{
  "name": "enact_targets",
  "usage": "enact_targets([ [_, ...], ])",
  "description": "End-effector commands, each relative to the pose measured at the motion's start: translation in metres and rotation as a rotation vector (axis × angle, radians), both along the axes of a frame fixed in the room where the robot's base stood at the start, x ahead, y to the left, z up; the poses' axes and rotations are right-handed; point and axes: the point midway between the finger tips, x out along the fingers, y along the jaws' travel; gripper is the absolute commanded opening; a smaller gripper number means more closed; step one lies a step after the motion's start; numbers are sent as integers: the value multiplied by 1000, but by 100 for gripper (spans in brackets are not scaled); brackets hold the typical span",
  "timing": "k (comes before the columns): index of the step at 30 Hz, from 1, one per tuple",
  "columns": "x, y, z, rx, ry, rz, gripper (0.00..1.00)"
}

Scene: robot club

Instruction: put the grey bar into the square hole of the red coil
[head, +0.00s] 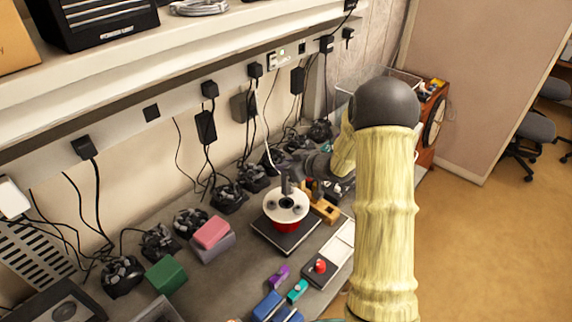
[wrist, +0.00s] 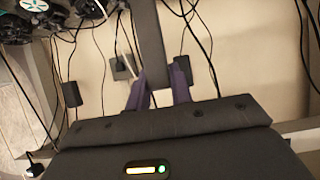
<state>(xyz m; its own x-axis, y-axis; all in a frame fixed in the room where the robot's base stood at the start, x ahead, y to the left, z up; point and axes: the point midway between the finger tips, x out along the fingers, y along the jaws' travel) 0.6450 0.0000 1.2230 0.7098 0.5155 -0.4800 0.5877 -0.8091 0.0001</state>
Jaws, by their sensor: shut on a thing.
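The red coil (head: 286,226) stands upright on a dark base, with a white round top flange (head: 272,207) and a dark hole near its middle. My gripper (head: 289,172) is just above and behind the coil, shut on the dark grey bar (head: 286,186). The bar hangs roughly upright, its lower end close to the hole; I cannot tell whether it is above the hole or just inside. In the wrist view the bar (wrist: 150,45) runs up from between the purple fingers of my gripper (wrist: 158,82). The coil is not recognisable there.
A yellow-orange block (head: 324,209) stands close right of the coil. A box with a red button (head: 320,267) is in front. Pink (head: 211,232) and green (head: 166,275) blocks lie to the left. Chargers and hanging cables line the wall behind.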

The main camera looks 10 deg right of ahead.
Motion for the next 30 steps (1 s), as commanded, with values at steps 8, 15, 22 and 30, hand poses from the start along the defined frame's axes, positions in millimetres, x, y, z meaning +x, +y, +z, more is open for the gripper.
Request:
enact_targets([
  [8,0,0,-18,1,-3,0,0],
  [15,0,0,-32,0,-2,0,0],
  [22,0,0,-38,1,-3,0,0],
  [30,0,0,-37,1,-3,0,0],
])
